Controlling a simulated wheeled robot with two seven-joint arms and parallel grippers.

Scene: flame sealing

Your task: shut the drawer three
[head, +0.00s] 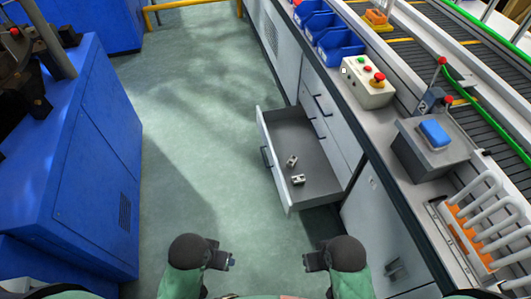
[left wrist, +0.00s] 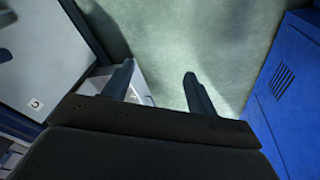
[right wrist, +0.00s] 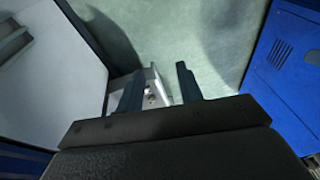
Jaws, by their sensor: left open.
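The open drawer (head: 307,185) is pulled out of the white cabinet under the workbench, with its front panel and dark handle (head: 267,157) facing left. Two small metal parts (head: 297,179) lie inside it. My left gripper (head: 231,262) is open and empty, low in front of the drawer and apart from it. My right gripper (head: 306,262) is also open and empty, nearer the drawer's near end but apart from it. Part of the drawer shows between and beyond the fingers in the right wrist view (right wrist: 155,88). I cannot read a number on the drawer.
The workbench (head: 380,135) on the right carries a button box (head: 368,86), blue bins (head: 338,45) and a grey block with a blue pad (head: 433,134). A blue machine (head: 75,150) stands on the left. Green floor (head: 200,130) between them is clear.

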